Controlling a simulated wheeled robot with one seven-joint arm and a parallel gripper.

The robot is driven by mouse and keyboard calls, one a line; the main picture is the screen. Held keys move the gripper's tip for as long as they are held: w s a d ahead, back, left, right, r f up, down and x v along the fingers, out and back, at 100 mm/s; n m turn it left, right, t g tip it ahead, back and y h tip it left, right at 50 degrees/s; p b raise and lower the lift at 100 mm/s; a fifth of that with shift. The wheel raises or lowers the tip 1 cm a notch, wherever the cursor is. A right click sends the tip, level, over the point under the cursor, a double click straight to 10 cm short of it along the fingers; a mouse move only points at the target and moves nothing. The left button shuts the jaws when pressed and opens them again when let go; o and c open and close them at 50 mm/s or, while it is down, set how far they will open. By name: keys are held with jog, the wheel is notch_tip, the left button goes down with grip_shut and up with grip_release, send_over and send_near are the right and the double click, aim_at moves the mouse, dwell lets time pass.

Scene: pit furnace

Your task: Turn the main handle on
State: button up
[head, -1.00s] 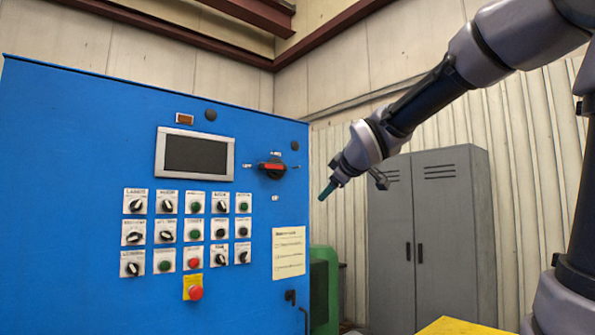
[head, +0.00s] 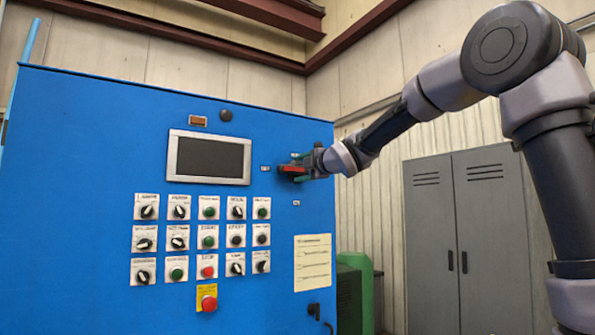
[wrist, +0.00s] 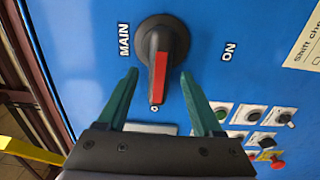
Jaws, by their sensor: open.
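The main handle (wrist: 161,68) is a black round rotary switch with a red grip bar on the blue cabinet. In the wrist view its red bar points down toward my gripper's palm, with "MAIN" printed at left and "ON" at right. In the head view the handle (head: 290,168) sits right of the screen, its red bar pointing left and partly hidden by my gripper (head: 303,168). In the wrist view my gripper (wrist: 158,75) is open, with one green finger on each side of the red bar. Gaps show between fingers and bar.
The blue cabinet (head: 90,130) carries a screen (head: 209,158), rows of knobs and buttons, and a red emergency button (head: 209,303) below. A paper sheet (head: 312,262) is under the handle. A grey locker (head: 470,240) stands to the right.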

jog(key=shift+x, duration=1.15)
jog(key=shift+s, duration=0.1)
grip_shut()
dwell(0.5)
